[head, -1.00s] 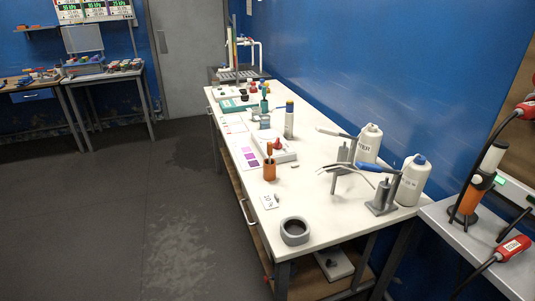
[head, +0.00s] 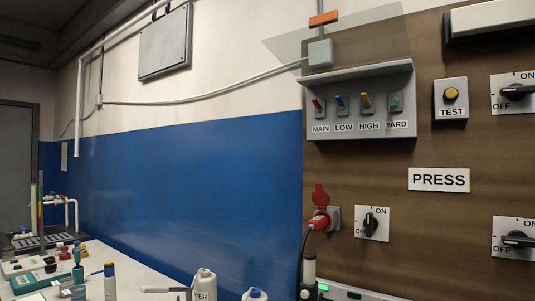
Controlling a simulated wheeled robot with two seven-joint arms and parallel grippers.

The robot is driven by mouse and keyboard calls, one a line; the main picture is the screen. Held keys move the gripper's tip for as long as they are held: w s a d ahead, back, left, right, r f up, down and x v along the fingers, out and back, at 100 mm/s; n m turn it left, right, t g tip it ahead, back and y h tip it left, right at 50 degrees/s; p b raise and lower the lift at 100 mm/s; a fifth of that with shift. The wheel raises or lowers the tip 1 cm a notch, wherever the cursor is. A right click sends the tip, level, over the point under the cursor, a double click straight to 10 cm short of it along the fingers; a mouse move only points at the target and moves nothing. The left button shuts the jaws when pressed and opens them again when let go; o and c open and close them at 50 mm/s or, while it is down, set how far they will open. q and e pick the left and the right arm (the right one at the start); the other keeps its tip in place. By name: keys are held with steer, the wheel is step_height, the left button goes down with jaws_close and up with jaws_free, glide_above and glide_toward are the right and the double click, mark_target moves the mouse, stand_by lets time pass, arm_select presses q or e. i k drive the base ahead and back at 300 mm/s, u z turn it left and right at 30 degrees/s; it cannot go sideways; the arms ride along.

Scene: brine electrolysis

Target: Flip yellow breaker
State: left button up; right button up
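The yellow breaker (head: 366,101) is a small lever above the label HIGH, third from the left in a row under a grey hood (head: 358,78) on the brown wall panel. A red breaker (head: 318,104) over MAIN and a blue breaker (head: 341,103) over LOW are to its left. A green breaker (head: 395,103) over YARD is to its right. The yellow lever appears to point up; the red one looks tilted. Neither of my grippers shows in the head view.
A TEST box with a yellow button (head: 451,94) and black rotary switches (head: 517,91) are right of the breakers. A red plug (head: 318,222) sits in a socket below, beside another rotary switch (head: 371,223). A white bench (head: 140,283) with bottles is at lower left.

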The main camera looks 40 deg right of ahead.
mark_target(363, 95)
steer(key=z, duration=1.75)
